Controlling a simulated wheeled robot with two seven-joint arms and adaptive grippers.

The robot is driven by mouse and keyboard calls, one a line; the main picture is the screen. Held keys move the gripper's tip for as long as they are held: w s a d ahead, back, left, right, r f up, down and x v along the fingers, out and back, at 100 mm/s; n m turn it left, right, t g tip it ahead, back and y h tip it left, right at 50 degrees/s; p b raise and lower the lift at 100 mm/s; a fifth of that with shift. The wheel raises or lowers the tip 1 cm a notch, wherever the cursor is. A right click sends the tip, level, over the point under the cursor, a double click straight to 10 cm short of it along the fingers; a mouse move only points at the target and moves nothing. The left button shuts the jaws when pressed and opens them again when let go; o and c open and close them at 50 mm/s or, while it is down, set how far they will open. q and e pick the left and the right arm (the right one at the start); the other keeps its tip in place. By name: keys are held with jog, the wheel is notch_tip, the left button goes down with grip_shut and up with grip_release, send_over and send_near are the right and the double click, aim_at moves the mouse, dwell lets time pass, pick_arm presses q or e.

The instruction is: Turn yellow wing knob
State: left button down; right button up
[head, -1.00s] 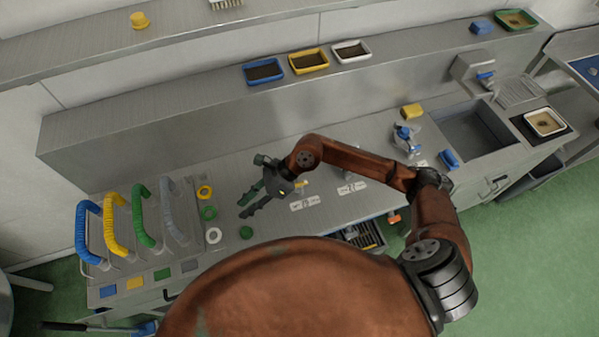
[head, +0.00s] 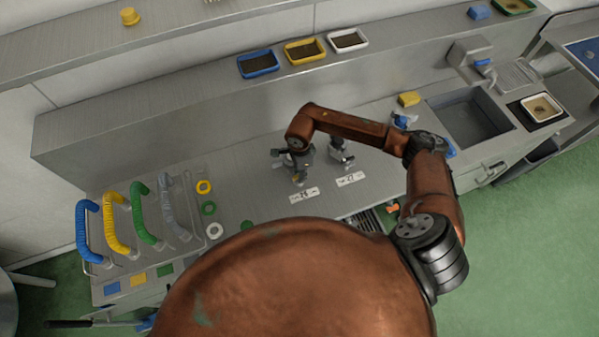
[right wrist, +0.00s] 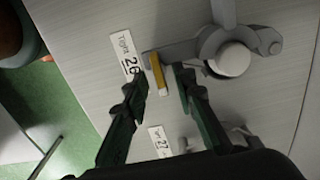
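The yellow wing knob (right wrist: 159,75) shows in the right wrist view as a narrow yellow bar with a pale end, on a grey metal fitting (right wrist: 205,47) with a round white cap. It lies beside a label reading "Tight 26" (right wrist: 128,58). My right gripper (right wrist: 160,79) is open, its dark green fingers on either side of the knob with a small gap each side. In the head view my right gripper (head: 299,174) points down at the counter behind the 26 label (head: 304,195) and hides the knob. My left gripper is not in view.
A second metal fitting (head: 342,155) stands close to the right, behind the 27 label (head: 351,179). Coloured rings (head: 204,187) and upright hoses (head: 117,222) are at left. A yellow block (head: 409,99) and a sink (head: 470,115) are at right.

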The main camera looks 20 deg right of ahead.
jog(key=shift+a+f, duration=0.1)
jog(key=shift+f, duration=0.25)
jog(key=shift+c, duration=0.5)
grip_shut()
